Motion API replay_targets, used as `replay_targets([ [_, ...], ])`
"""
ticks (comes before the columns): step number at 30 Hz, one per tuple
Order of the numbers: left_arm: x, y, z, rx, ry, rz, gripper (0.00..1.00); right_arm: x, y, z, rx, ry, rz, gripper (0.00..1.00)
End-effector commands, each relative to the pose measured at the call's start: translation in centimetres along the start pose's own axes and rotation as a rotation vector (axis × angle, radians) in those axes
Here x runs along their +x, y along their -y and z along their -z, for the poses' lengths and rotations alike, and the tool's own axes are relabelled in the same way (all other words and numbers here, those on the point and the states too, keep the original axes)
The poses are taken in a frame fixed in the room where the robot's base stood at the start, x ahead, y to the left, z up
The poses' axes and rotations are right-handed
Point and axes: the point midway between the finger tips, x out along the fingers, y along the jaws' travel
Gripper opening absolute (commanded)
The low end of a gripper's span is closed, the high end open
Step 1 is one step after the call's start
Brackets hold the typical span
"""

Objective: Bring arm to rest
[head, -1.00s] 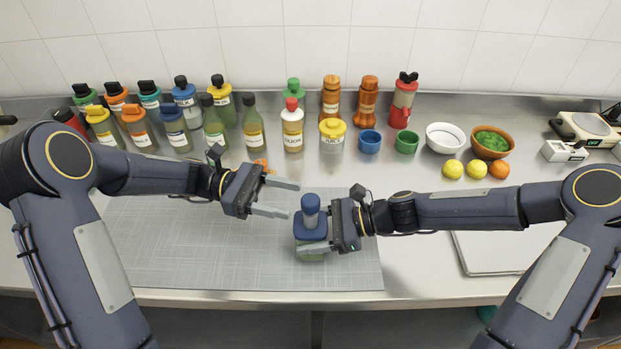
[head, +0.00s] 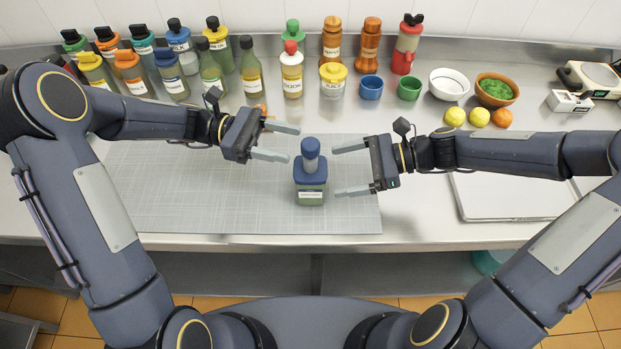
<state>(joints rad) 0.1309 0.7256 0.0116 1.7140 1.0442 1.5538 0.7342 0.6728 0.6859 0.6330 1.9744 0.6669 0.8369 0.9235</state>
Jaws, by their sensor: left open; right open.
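My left gripper (head: 276,141) is open and empty above the grey mat, left of a blue-capped bottle. My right gripper (head: 343,170) is open and empty, to the right of the bottle, with its fingers pointing at it and apart from it. The blue-capped bottle (head: 311,180) with a greenish body and white label stands upright on the grey mat (head: 200,200) between the two grippers. Both arms are bent over the front of the steel counter.
Several bottles (head: 212,73) stand in rows at the back left. A yellow-lidded jar (head: 332,80), a blue cup (head: 371,88), a green cup (head: 409,88), bowls (head: 449,83) and fruit (head: 479,117) line the back right. A flat tray (head: 510,198) lies under my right arm.

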Motion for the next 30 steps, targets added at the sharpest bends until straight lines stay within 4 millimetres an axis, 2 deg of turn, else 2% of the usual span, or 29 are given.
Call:
replay_targets([
  [3, 0.0, 0.0, 0.0, 0.0, 0.0, 0.0, 0.55, -2.1, 0.1, 0.0, -0.001, -0.003, 0.003, 0.91],
  [7, 0.0, 0.0, 0.0, 0.0, 0.0, 0.0, 0.55, -3.5, 0.0, 0.0, -0.001, -0.001, 0.001, 0.91],
  [17, 0.0, 0.1, -0.1, 0.003, -0.002, 0.0, 0.55, -4.0, -0.1, 0.0, -0.003, -0.003, -0.002, 0.91],
  [20, -0.1, 0.7, -0.6, 0.04, -0.039, 0.002, 0.55, -4.1, -0.6, -0.2, -0.047, -0.042, -0.011, 0.91],
  [23, -0.5, 2.5, -1.8, 0.136, -0.138, 0.014, 0.55, -4.6, -2.0, -0.6, -0.165, -0.142, -0.035, 0.91],
  [27, -1.5, 7.0, -3.3, 0.359, -0.367, 0.048, 0.55, -6.2, -5.2, -1.3, -0.436, -0.352, -0.091, 0.91],
  [30, -2.5, 10.4, -3.7, 0.542, -0.553, 0.084, 0.55, -8.0, -7.5, -1.8, -0.647, -0.503, -0.134, 0.91],
])
